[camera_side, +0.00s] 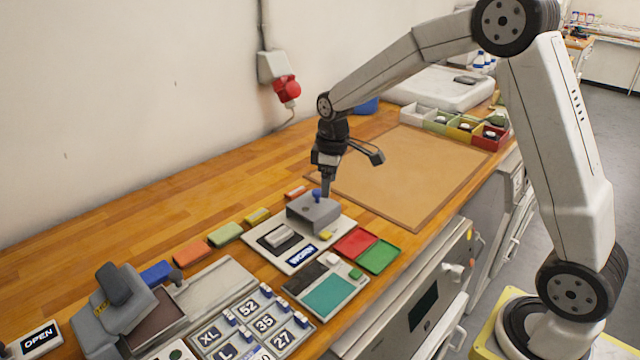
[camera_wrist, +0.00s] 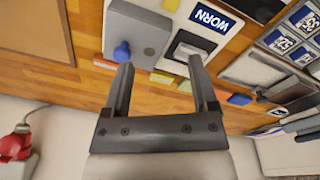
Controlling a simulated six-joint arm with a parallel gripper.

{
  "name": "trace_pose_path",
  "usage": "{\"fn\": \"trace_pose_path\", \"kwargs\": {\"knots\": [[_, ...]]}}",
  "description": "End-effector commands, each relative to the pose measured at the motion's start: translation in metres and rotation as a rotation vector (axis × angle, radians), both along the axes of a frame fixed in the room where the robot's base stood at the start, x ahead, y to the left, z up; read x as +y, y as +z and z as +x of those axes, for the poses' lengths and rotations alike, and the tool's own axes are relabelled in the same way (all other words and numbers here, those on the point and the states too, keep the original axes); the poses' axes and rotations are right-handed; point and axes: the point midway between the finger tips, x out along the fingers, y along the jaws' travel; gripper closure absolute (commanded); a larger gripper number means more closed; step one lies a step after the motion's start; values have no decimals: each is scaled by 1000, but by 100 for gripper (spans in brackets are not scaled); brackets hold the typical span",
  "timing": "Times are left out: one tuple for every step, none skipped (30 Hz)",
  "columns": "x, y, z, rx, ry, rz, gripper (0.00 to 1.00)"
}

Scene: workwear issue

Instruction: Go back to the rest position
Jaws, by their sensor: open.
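My gripper (camera_side: 327,180) hangs over the wooden counter, close above the grey box with a blue knob (camera_side: 314,210). In the wrist view the two fingers of my gripper (camera_wrist: 160,78) are spread apart with nothing between them. The blue knob (camera_wrist: 122,52) shows just left of the left fingertip there. Whether a finger touches the box or knob I cannot tell. The box stands on a pale board with a WORN label (camera_side: 301,254). My arm reaches in from its base at the right.
A brown mat (camera_side: 420,165) lies bare behind the board. Open colour bins (camera_side: 460,128) stand at the far end. Red and green trays (camera_side: 367,249) and a panel of numbered tiles (camera_side: 262,322) lie nearby. A grey stamp-like device (camera_side: 115,305) stands front left. A red wall plug (camera_side: 287,90) hangs behind.

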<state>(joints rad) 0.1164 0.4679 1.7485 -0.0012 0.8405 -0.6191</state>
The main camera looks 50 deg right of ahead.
Motion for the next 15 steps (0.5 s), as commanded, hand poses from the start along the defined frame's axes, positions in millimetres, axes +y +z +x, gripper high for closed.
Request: {"fn": "trace_pose_path", "kwargs": {"knots": [[5,0,-11,-8,-26,2,25],[8,-1,-17,-14,-44,4,25],[11,-2,-25,-21,-69,6,25],[13,-3,-31,-27,-87,8,25],[16,-4,-37,-32,-105,10,25],[19,-5,-45,-40,-129,13,25],[22,-7,-52,-45,-146,16,25],[24,-8,-58,-51,-165,18,25],[27,-9,-67,-59,-189,22,25],[29,-10,-74,-63,-207,25,25],[31,-11,-81,-70,-225,27,25],[34,-13,-90,-77,-248,32,25],[36,-15,-97,-82,-266,35,25],[38,-16,-104,-88,-285,39,25],[40,-18,-113,-94,-308,43,25]]}}
